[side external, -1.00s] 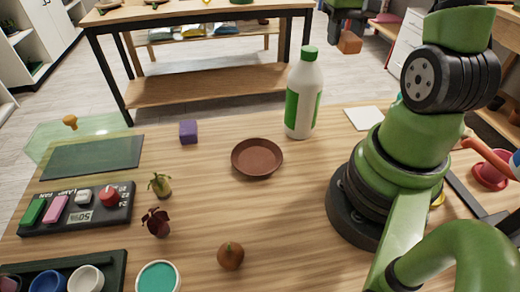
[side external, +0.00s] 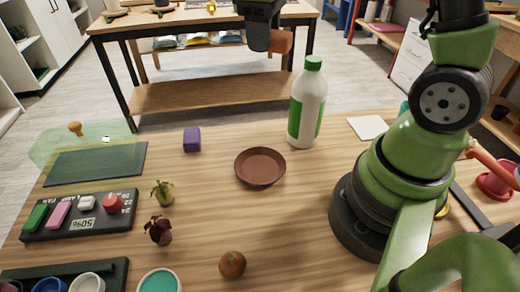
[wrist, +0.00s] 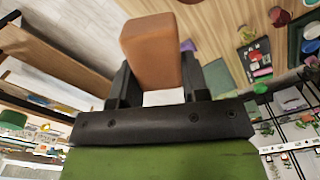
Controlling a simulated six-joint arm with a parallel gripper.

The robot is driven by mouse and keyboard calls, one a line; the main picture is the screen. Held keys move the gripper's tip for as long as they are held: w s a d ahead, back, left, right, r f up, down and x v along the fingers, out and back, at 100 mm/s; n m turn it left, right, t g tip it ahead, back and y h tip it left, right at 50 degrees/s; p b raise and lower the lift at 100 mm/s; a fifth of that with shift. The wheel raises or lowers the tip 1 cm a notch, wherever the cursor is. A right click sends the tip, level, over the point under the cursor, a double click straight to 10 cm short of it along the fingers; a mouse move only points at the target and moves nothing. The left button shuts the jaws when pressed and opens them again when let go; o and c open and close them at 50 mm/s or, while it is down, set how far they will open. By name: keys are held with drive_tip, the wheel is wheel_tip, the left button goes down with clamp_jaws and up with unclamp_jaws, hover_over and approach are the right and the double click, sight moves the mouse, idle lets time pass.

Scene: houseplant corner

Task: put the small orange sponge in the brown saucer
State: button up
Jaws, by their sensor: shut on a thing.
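The small orange sponge (side external: 284,41) is held up in the air at the top of the side view, above the far part of the table. It also shows in the wrist view (wrist: 150,48) as a block between my fingers. My gripper (wrist: 153,88) is shut on it; in the side view the dark gripper (side external: 262,32) partly hides the sponge's left side. The brown saucer (side external: 260,165) lies on the wooden table, shallow and empty. In the side view the sponge appears well above and behind it, apart from it.
A white bottle with a green cap (side external: 307,103) stands just right of the saucer. A purple cube (side external: 192,140) lies to its left. Small plants (side external: 162,192), a brown round bulb (side external: 232,264) and a control panel (side external: 80,215) are nearer. The table around the saucer is clear.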

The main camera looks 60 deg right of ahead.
drive_tip(key=a+n, duration=0.6)
drive_tip(key=a, duration=0.4)
hover_over(237, 168)
wheel_tip(237, 168, down, 16)
drive_tip(key=shift+s+f, duration=0.1)
drive_tip(key=shift+f, duration=2.4)
drive_tip(key=shift+f, duration=0.2)
drive_tip(key=shift+f, duration=0.25)
drive_tip(key=o, duration=0.9)
